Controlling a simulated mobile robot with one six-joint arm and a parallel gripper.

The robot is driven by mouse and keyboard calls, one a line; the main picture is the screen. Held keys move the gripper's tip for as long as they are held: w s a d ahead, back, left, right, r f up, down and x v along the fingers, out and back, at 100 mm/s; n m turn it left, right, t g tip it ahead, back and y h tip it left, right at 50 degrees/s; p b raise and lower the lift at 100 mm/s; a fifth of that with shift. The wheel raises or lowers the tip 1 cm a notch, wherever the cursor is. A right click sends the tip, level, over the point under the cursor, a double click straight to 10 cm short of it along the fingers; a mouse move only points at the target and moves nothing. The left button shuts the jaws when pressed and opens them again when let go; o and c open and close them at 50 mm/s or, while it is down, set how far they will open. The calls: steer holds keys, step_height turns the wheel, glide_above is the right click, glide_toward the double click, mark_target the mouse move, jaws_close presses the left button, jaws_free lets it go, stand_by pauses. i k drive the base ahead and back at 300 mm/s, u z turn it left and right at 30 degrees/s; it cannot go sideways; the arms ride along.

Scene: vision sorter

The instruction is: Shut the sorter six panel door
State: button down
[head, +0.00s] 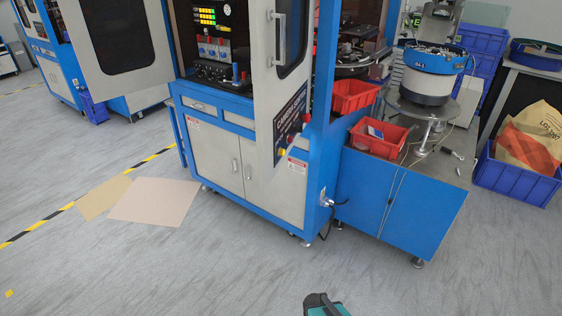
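The sorter (225,158) is a blue-framed grey cabinet in the middle of the head view. A second grey door panel (262,90), with a dark window, a handle and a labelled button strip, stands swung outward at the right side of the bay. The bay between them is open, showing lights and controls. I cannot tell which panel is the sixth. A teal and dark part (326,305), seemingly of my arm, shows at the bottom edge; no gripper fingers are seen.
A blue side cabinet (385,205) with red bins (378,136) and a round feeder (428,72) adjoins the sorter's right. A blue crate (508,180) holding a sack stands far right. Two flat boards (155,202) lie on the floor at left. The front floor is clear.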

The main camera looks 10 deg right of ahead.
mark_target(282, 32)
steer(key=z, duration=0.1)
steer(key=k, duration=0.95)
steer(key=u, duration=1.15)
steer(key=i, duration=1)
steer(key=u, duration=0.05)
